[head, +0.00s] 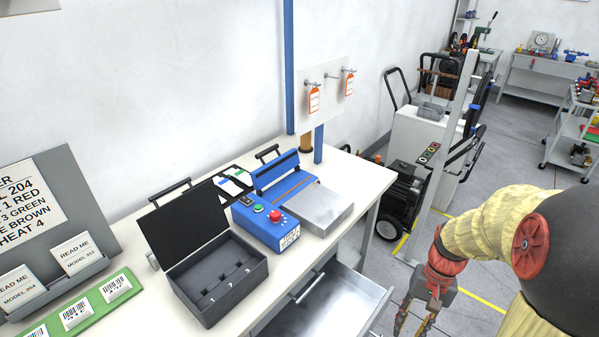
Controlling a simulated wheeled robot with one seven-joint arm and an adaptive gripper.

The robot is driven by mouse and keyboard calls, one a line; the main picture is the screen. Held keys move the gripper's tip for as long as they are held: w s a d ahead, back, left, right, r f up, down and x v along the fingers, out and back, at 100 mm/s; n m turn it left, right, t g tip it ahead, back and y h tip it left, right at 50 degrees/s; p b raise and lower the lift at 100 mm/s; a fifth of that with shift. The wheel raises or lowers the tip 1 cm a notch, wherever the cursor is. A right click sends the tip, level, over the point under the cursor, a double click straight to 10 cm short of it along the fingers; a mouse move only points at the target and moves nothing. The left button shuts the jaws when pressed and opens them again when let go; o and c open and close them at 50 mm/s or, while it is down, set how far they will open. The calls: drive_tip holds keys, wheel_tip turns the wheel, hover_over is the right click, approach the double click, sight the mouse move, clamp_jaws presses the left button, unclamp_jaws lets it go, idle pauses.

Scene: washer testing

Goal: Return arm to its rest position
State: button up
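My arm (484,228), with a cream sleeve and red joints, reaches in from the right edge of the head view. My gripper (412,324) hangs downward at the bottom of the view, to the right of the open drawer. Its two fingers stand apart with nothing seen between them, and the lowest part of the fingertips is cut off by the frame edge.
An open drawer (345,300) juts from the white workbench (350,177) near my gripper. On the bench stand an open black case (215,278), a blue tester (268,222) with a red button, and sign boards. A cart (425,140) stands behind.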

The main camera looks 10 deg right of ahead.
drive_tip(key=s+a+r+n+t+h+p, duration=0.1)
drive_tip(key=a+r+n+t, duration=0.6)
drive_tip(key=a+r, duration=1)
wheel_tip(320, 180, up, 4)
drive_tip(key=shift+s+a+f+n+h, duration=0.15)
drive_tip(key=shift+s+n+h, duration=0.15)
drive_tip(key=shift+h, duration=0.5)
drive_tip(key=shift+a, duration=0.1)
